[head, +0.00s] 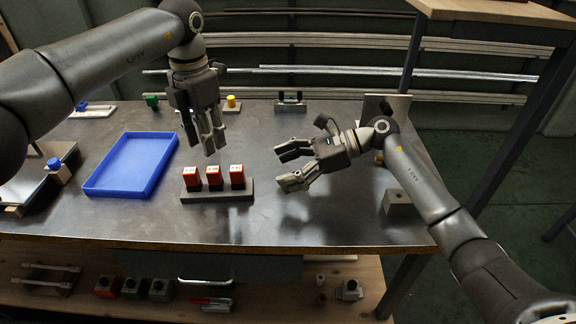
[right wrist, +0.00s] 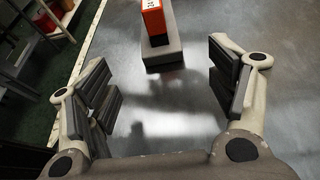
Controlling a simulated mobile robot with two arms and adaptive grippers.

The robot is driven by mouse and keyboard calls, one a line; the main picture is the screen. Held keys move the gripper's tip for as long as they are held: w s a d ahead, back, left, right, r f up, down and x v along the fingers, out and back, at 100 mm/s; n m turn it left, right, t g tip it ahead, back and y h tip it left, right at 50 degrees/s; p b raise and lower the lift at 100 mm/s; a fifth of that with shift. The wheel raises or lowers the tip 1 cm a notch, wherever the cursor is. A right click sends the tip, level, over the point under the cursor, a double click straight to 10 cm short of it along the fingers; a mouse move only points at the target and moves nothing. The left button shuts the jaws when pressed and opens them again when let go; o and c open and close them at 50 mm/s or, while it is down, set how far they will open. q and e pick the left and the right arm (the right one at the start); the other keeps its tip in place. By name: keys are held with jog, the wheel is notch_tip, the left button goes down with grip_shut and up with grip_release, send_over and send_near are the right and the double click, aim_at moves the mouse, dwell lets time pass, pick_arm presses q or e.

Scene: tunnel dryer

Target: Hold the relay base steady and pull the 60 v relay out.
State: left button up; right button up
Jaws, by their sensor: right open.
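The relay base (head: 217,196) is a dark grey block on the metal bench top. Three red relays stand upright in a row on it: left (head: 193,177), middle (head: 214,175) and right (head: 237,174). Their pale top labels are too small to read, so I cannot tell which is the 60 V one. My left gripper (head: 213,148) hangs fingers-down above and behind the base, apart from it; its opening is unclear. My right gripper (head: 282,171) is open and empty, to the right of the base. In the right wrist view one red relay (right wrist: 154,18) shows on the base's end (right wrist: 163,53), ahead of the open fingers.
A blue tray (head: 133,187) lies left of the base. A yellow part (head: 231,101), a green part (head: 152,101) and a small two-post holder (head: 290,104) stand at the back. A grey block (head: 397,202) sits near the right edge. The front bench strip is clear.

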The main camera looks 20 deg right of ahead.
aim_at(211, 169)
jog(key=x, duration=1)
jog(key=shift+a, duration=0.25)
jog(key=c, duration=1.1)
pick_arm(q)
jog(key=shift+o, duration=1.4)
pick_arm(e)
jog(key=shift+c, duration=0.7)
pick_arm(q)
jog(key=m, duration=0.4)
jog(key=shift+a+f+h, duration=0.1)
jog(key=shift+a+h, duration=0.05)
jog(key=shift+h, duration=0.25)
notch_tip(211, 169, down, 12)
jog(key=m, duration=0.3)
jog(key=m+h, duration=0.1)
jog(key=m, duration=0.1)
jog(key=shift+r+m, duration=0.25)
jog(key=shift+m, duration=0.05)
